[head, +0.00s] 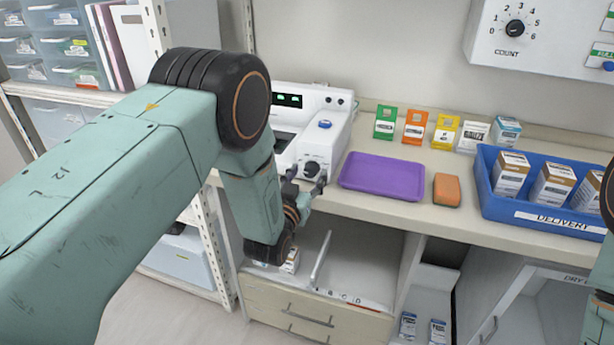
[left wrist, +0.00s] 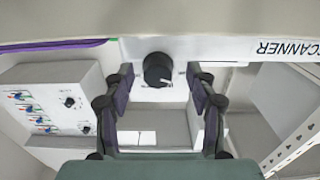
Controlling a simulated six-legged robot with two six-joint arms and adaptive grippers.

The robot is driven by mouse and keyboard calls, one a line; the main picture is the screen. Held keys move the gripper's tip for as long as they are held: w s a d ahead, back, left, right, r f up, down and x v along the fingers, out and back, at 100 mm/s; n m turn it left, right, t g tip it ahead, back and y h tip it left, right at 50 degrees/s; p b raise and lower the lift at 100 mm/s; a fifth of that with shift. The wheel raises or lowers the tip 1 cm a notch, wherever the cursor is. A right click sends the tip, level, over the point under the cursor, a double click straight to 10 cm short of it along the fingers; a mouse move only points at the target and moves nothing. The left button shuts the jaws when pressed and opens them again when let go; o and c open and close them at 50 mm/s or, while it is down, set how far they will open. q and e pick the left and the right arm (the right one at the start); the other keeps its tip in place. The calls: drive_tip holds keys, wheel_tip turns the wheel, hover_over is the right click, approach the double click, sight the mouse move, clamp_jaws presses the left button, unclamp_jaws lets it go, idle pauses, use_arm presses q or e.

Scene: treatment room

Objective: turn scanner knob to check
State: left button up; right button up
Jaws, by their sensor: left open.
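The white scanner (head: 338,128) stands on the counter, partly hidden behind my left arm. It has a small lit green display and a blue button on top. Its dark round knob (head: 311,168) is on the front, and it also shows in the left wrist view (left wrist: 157,68) with a pale pointer mark. The knob's setting labels are not readable. My left gripper (head: 304,188) is open just in front of the knob. In the left wrist view its two fingers (left wrist: 160,84) stand on either side of the knob, with gaps visible. My right gripper is out of view.
A purple tray (head: 383,176) and an orange sponge (head: 447,190) lie right of the scanner. Several coloured cartons (head: 415,128) stand behind them. A blue delivery bin (head: 490,193) holds boxes. An open compartment (head: 350,262) lies below the counter. A wall panel (head: 550,35) has a count dial.

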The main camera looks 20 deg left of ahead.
use_arm(q)
drive_tip(key=shift+w+d, duration=0.15)
drive_tip(key=shift+d, duration=0.05)
drive_tip(key=shift+c, duration=0.2)
drive_tip(key=shift+a, duration=0.15)
drive_tip(key=c, duration=1.1)
